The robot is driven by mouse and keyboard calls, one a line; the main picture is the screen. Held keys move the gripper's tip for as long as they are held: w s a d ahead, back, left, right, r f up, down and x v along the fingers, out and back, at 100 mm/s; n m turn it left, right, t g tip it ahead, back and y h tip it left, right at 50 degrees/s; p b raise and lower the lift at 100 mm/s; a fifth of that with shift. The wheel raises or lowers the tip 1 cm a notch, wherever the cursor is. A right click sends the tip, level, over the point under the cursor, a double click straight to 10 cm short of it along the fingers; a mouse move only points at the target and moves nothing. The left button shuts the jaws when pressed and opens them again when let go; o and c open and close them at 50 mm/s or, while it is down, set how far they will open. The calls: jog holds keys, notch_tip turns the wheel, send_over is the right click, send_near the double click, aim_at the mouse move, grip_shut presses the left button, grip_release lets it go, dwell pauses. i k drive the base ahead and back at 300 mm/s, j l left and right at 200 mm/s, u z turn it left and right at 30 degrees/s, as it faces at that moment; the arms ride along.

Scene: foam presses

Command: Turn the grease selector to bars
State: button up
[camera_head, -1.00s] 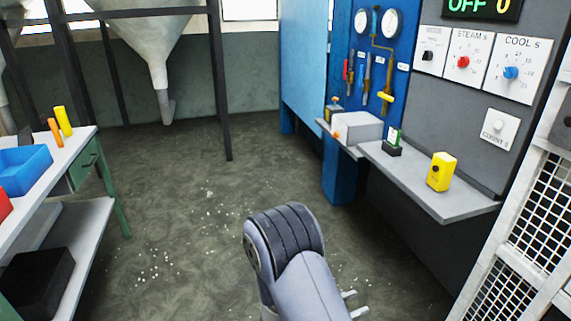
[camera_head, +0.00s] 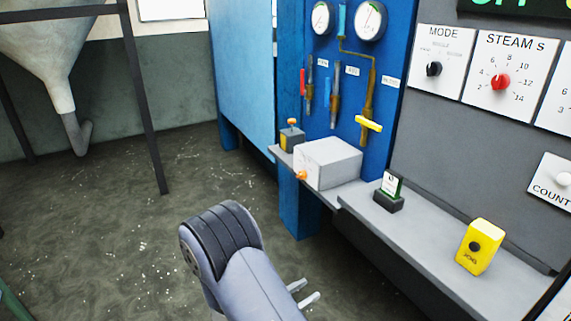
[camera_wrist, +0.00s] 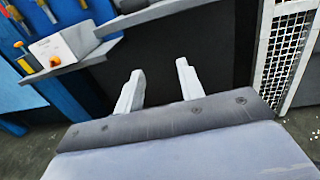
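No label reading grease selector or bars is legible, so I cannot tell for sure which control it is. A pale grey box (camera_head: 330,163) with an orange knob (camera_head: 301,175) on its front stands on the shelf below the gauges. It also shows at the upper left of the wrist view (camera_wrist: 62,46). A small yellow and dark box (camera_head: 291,138) with an orange top stands behind it. My gripper (camera_head: 305,291) is low, in front of the shelf and apart from it. In the wrist view its two fingers (camera_wrist: 160,72) are spread with nothing between them.
The grey shelf (camera_head: 430,236) also holds a dark stand with a card (camera_head: 388,190) and a yellow box with a black button (camera_head: 480,247). Mode (camera_head: 433,69) and steam (camera_head: 500,82) dials are on the panel above. Floor at left is clear up to a hopper (camera_head: 45,55).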

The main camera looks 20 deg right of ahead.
aim_at(302, 174)
jog(key=i+z, duration=0.1)
jog(key=i, duration=0.75)
jog(key=i+j+z, duration=0.1)
jog(key=i, duration=0.75)
jog(key=j, duration=0.1)
